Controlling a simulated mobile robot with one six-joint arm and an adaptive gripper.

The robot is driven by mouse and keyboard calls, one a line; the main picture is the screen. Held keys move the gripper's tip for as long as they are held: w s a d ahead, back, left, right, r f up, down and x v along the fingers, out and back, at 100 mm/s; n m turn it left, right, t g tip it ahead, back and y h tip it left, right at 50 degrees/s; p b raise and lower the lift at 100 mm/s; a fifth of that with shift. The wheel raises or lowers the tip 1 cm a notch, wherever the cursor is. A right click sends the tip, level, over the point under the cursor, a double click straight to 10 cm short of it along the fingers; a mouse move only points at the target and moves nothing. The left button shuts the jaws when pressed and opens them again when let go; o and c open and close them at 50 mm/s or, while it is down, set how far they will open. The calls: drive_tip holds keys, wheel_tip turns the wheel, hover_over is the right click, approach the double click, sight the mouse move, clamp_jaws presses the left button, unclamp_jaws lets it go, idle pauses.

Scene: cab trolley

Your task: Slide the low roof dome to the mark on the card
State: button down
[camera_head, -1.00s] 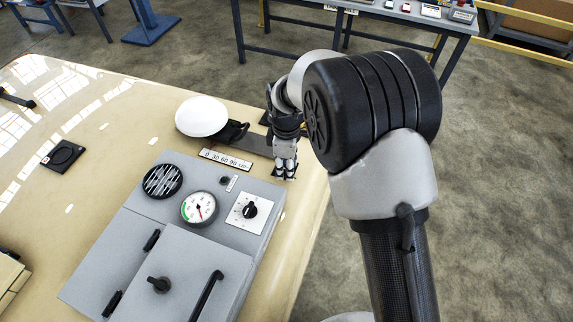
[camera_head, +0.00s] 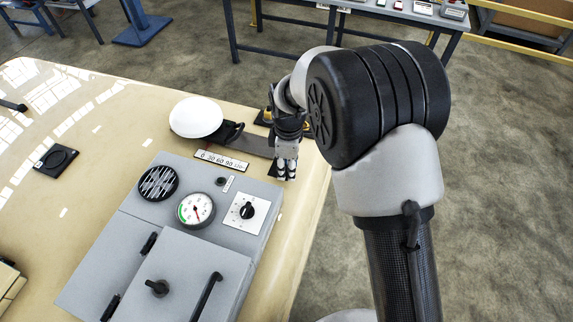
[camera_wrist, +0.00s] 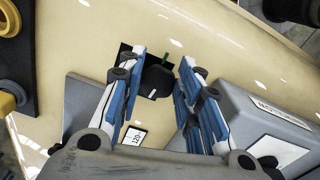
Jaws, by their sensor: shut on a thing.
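A low white dome (camera_head: 196,117) sits on the cream table, with a black part at its right side. A grey strip (camera_head: 256,145) runs right from there. The white card (camera_head: 221,160), with a printed scale, lies in front of the strip; its 120 end shows in the wrist view (camera_wrist: 133,137). My gripper (camera_head: 286,172) is at the strip's right end, apart from the white dome. In the wrist view its blue-padded fingers are shut on a dark rounded knob (camera_wrist: 157,82) with a green tab, over a black plate (camera_wrist: 126,56). Whether the knob joins the strip is unclear.
A grey control box (camera_head: 180,255) with a gauge, dial and handle stands just in front of the card. A black square pad (camera_head: 56,160) lies at left. The table's right edge is close to my gripper. Black-and-yellow parts (camera_wrist: 14,97) show at the wrist view's left.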

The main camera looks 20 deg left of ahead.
drive_tip(key=shift+s+d+f, duration=0.1)
drive_tip(key=shift+d+f, duration=0.2)
drive_tip(key=shift+d, duration=0.25)
drive_tip(key=c, duration=1.5)
unclamp_jaws()
drive_tip(key=shift+d, duration=0.1)
drive_tip(key=shift+o, duration=0.7)
drive_tip(key=shift+d+r, duration=0.1)
drive_tip(key=shift+o, duration=1.2)
drive_tip(key=shift+a+r, duration=0.1)
drive_tip(key=shift+a, duration=0.2)
drive_tip(key=shift+a+r, duration=0.1)
drive_tip(key=shift+r, duration=0.5)
wheel_tip(320, 180, up, 11)
drive_tip(key=shift+c, duration=0.5)
